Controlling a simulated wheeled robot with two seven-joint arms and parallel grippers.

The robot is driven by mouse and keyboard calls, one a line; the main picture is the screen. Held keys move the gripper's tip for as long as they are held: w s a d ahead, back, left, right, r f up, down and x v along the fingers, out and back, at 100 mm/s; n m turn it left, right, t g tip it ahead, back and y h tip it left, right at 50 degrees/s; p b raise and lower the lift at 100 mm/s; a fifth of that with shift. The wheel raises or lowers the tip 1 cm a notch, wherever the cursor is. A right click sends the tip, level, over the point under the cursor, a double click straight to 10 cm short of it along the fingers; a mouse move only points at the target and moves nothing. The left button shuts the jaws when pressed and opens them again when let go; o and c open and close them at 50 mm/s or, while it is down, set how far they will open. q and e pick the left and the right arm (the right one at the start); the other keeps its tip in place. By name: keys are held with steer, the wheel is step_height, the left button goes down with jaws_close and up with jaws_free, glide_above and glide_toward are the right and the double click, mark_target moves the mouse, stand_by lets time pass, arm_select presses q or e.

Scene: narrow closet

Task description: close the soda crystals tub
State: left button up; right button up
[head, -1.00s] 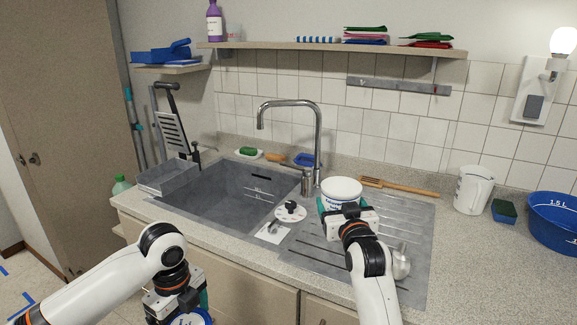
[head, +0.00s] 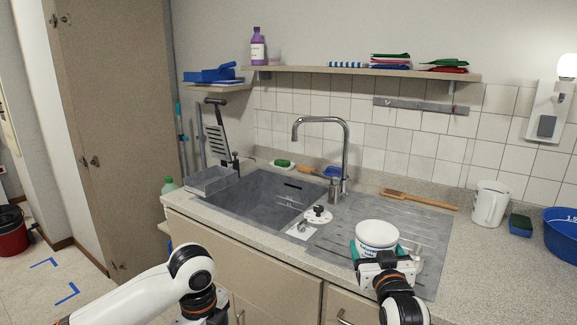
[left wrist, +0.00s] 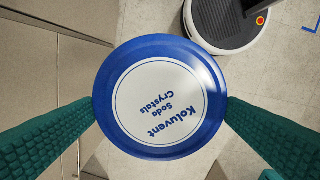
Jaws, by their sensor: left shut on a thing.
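The soda crystals tub (head: 376,233) is white with blue print and stands upright at the drainboard's front, without its lid. My right gripper (head: 378,250) is shut on it, with teal fingers on both sides. The lid (left wrist: 160,97) is round, with a blue rim and a white label reading "Koluvent Soda Crystals". My left gripper (left wrist: 161,108) is shut on the lid's edges and holds it over the floor. The left fingers and the lid are below the head view's edge.
The sink basin (head: 257,194) and tall faucet (head: 346,150) are left of the tub. A strainer disc (head: 317,214) lies between basin and drainboard (head: 430,225). A brush (head: 420,200), white jug (head: 489,204), sponge (head: 520,225) and blue basin (head: 562,235) are at the right.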

steer(key=s+f, duration=0.9)
steer(key=s, duration=0.5)
arm_select(q)
steer(key=s+a+n, duration=0.3)
steer(key=s+n, duration=1)
steer(key=n, duration=0.9)
steer(key=shift+s+a+r+n, duration=0.15)
steer(key=shift+s+r+n, duration=0.1)
steer(key=shift+r+n, duration=0.1)
arm_select(e)
steer(key=s, duration=1.6)
steer(key=shift+a, duration=0.4)
steer(key=shift+w+f, duration=0.1)
steer(key=shift+f, duration=0.05)
steer(key=w+a+n+g+y, duration=0.2)
steer(key=w+a+n+y, duration=0.1)
steer(key=a, duration=0.4)
steer(key=w+a+r+n+g+y, duration=0.1)
steer(key=w+a+n+g+y, duration=0.1)
steer(key=a+n+y, duration=0.3)
steer(key=w+a+y, duration=0.1)
steer(key=a+y, duration=0.1)
steer(key=y, duration=0.1)
steer(key=shift+y, duration=0.3)
